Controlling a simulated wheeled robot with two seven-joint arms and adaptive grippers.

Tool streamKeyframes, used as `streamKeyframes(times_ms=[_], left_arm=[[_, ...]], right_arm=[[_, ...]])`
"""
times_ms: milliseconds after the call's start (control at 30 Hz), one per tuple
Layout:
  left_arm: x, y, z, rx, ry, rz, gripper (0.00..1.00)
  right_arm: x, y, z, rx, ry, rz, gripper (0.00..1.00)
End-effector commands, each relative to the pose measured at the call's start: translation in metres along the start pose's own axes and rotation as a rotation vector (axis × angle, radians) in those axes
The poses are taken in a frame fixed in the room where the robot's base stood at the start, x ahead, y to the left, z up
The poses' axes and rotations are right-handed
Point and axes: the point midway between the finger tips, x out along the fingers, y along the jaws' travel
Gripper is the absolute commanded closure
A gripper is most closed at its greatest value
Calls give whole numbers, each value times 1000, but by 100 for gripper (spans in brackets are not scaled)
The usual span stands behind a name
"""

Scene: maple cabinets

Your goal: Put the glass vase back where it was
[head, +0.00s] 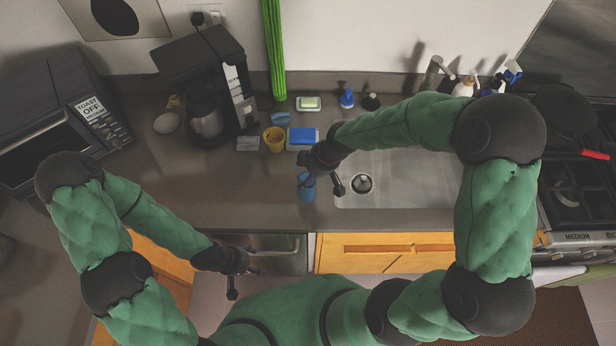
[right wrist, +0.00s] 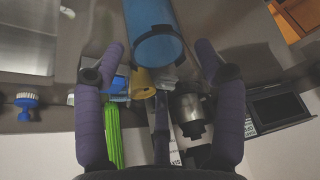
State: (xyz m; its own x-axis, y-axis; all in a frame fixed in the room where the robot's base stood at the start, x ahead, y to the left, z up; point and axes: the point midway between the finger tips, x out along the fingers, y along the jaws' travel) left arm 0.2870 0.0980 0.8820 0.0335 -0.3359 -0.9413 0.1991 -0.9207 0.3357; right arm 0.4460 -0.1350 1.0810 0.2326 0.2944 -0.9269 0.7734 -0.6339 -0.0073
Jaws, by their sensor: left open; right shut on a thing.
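The glass vase (head: 306,187) is a blue, see-through cylinder. In the head view it is at the front of the counter, just left of the sink. My right gripper (head: 320,184) is shut on it. In the right wrist view the vase (right wrist: 154,34) shows between the two purple fingers. Whether its base touches the counter is hard to tell. My left gripper (head: 240,280) is open and empty, low in front of the counter's front edge, away from the vase.
Behind the vase are a yellow cup (head: 274,139), a blue sponge box (head: 303,137) and a grey block (head: 248,144). A coffee maker (head: 205,85) stands at the back left. The sink (head: 400,185) is to the right. Counter left of the vase (head: 200,180) is clear.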

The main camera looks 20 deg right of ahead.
Motion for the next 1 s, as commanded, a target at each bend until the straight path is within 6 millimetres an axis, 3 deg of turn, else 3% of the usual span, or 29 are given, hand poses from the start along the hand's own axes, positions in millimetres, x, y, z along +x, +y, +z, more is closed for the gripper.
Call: streamKeyframes(times_ms=[333, 767, 800, 867, 1000], left_arm=[[-2, 1, 0, 0, 0, 0, 30], [2, -1, 0, 0, 0, 0, 30], [2, -1, 0, 0, 0, 0, 30], [1, 0, 0, 0, 0, 0, 30], [1, 0, 0, 0, 0, 0, 30]], right_arm=[[31, 4, 9, 1, 1, 1, 88], [37, 5, 11, 0, 2, 3, 88], [37, 4, 12, 0, 0, 1, 24], [37, 4, 12, 0, 0, 1, 7], [36, 4, 11, 1, 0, 1, 6]])
